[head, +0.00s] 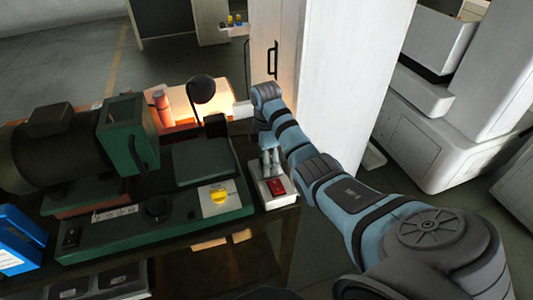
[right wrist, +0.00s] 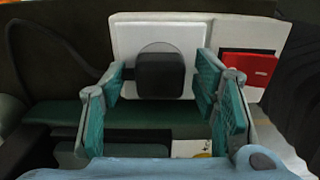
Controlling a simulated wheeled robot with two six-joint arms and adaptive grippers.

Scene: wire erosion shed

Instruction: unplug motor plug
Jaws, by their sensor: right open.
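The motor plug (right wrist: 160,75) is a dark, rounded block seated in a white socket plate (right wrist: 126,40), seen in the right wrist view. My right gripper (right wrist: 165,90) is open, with one teal-padded finger on each side of the plug. Gaps show between the pads and the plug, so it is not gripped. In the head view the right gripper (head: 270,163) points down at the white socket box (head: 284,200), and the plug is hidden there by the gripper. My left gripper is not in view.
A red switch (right wrist: 249,66) sits right of the plug, close to the right finger. In the head view a green machine (head: 150,225) with a dark motor (head: 60,150) stands left of the box. A lamp (head: 201,89) stands behind. A white cabinet (head: 335,80) rises beyond my right arm.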

